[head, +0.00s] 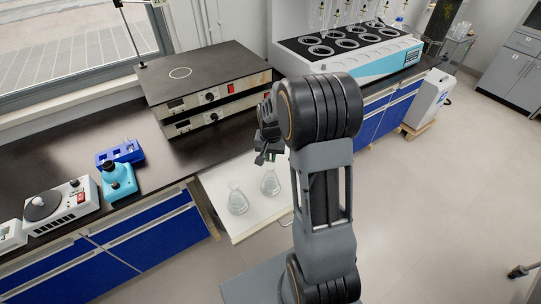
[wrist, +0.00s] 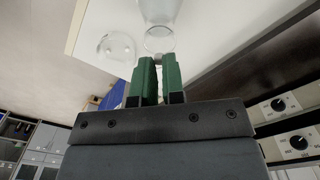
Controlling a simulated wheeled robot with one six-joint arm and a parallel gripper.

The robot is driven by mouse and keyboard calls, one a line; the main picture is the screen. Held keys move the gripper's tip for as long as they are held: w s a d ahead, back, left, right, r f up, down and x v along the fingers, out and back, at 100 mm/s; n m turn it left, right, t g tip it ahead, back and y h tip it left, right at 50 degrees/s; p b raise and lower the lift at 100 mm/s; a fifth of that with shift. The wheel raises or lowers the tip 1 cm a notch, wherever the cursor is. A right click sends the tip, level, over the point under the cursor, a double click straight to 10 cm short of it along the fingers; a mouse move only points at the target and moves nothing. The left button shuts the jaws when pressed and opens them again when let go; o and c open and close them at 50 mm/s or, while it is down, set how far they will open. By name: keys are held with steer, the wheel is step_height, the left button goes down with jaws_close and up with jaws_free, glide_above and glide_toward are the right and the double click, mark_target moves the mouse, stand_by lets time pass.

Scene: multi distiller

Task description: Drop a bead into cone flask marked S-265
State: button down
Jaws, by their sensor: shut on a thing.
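Two clear cone flasks stand upright on a white board: a left one (head: 237,200) and a right one (head: 270,184). In the wrist view one flask (wrist: 158,12) has its round mouth just beyond my fingertips, and the other (wrist: 116,47) lies to the left. I cannot read a S-265 mark on either. My gripper (head: 266,157) is above the right flask, pointing down. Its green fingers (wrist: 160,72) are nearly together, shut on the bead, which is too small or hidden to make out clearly.
The white board (head: 248,228) juts out from the dark bench. A two-tier hotplate (head: 205,85) is behind, with a blue-and-white multi-well unit (head: 350,55) to its right. A cyan bottle (head: 117,180), a blue rack (head: 120,153) and a stirrer (head: 62,208) stand left.

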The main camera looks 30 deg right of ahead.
stand_by(0.3)
steer(key=c, duration=1.1)
jaws_free()
steer(key=shift+c, duration=0.2)
step_height(320, 180, up, 14)
steer(key=b, duration=0.1)
steer(key=shift+f, duration=0.1)
steer(key=s+a+n+t, duration=0.2)
steer(key=s+a+n, duration=0.1)
steer(key=s, duration=0.5)
steer(key=s+a+n+t, duration=0.2)
steer(key=s+a+n, duration=0.1)
steer(key=s+a, duration=0.3)
steer(key=shift+s+a+n, duration=0.25)
steer(key=shift+s+n, duration=0.15)
steer(key=shift+s, duration=0.65)
